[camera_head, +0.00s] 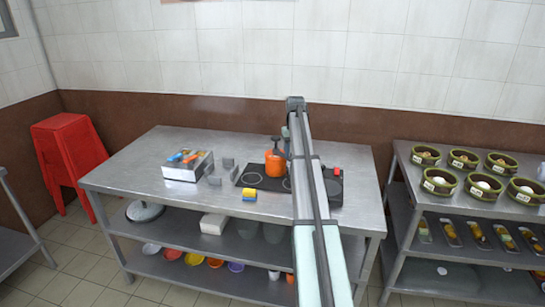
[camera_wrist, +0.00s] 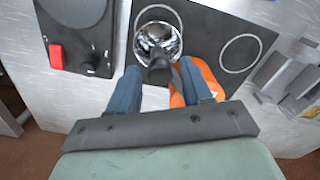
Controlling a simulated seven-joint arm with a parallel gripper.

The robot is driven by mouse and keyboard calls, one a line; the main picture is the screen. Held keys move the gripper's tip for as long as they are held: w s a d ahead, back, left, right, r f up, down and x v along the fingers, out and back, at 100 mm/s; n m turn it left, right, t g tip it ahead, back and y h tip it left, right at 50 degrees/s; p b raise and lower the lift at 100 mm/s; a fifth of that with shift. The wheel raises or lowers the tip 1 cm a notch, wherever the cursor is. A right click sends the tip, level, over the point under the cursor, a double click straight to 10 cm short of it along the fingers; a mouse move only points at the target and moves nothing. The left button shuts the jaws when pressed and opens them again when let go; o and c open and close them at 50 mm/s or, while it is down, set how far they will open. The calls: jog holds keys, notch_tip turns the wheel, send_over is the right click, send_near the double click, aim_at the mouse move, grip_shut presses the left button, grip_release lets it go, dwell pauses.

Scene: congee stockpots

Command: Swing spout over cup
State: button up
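An orange vessel (camera_head: 274,165) with a dark top stands on the black cooktop in the head view. In the wrist view an orange body (camera_wrist: 206,82) shows beside my right-hand finger, partly hidden by it. A shiny round metal piece (camera_wrist: 158,38) sits over a ring of the cooktop, with a dark knob-like part (camera_wrist: 160,70) towards me. I cannot tell whether these belong to one vessel. My gripper (camera_wrist: 160,72) has its blue-grey fingers spread on either side of the dark part, with a gap at the left. I cannot make out a spout or cup.
The black cooktop (camera_wrist: 222,22) has a bare ring right of the metal piece. A black unit with a red part (camera_wrist: 56,56) lies left. On the steel table (camera_head: 135,180) are a yellow-and-blue block (camera_head: 249,195), grey blocks (camera_head: 222,170) and a box (camera_head: 188,168). Steamers (camera_head: 440,182) stand right.

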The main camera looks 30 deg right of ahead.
jog(key=shift+r, duration=0.1)
jog(key=shift+r, duration=3.4)
jog(key=shift+a, duration=0.1)
